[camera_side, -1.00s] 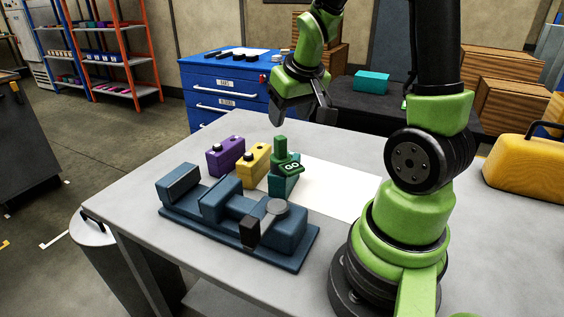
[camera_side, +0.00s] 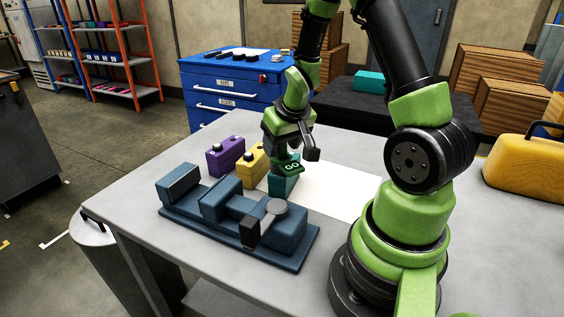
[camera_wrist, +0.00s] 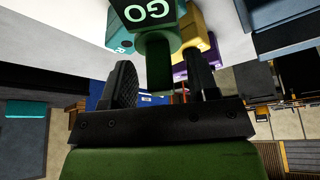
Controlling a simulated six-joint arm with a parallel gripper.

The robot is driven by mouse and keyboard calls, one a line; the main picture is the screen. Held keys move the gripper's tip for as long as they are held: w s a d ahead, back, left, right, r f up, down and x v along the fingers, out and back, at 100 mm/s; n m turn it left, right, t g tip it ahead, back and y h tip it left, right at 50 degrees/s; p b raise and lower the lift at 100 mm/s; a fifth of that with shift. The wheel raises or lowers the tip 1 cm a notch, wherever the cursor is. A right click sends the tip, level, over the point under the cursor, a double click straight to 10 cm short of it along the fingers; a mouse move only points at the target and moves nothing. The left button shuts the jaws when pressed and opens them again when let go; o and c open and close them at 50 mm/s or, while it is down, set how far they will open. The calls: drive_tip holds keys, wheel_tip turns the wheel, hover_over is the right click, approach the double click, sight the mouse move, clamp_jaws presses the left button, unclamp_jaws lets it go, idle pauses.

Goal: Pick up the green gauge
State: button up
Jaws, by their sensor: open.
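The green gauge, marked GO, (camera_side: 291,167) stands on the teal block (camera_side: 283,186); its upper part is hidden behind my gripper in the side view. In the wrist view the gauge (camera_wrist: 152,12) is at the top, with its green stem reaching down between the two dark fingers. My gripper (camera_side: 292,152) points down over the gauge. In the wrist view my gripper (camera_wrist: 160,72) is open, with a gap between the stem and the fingers.
A yellow block (camera_side: 252,164) and a purple block (camera_side: 226,156) stand to the left of the teal block. A white sheet (camera_side: 335,190) leaves clear room to the right.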

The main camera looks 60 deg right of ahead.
clamp_jaws()
drive_tip(key=shift+r, duration=0.1)
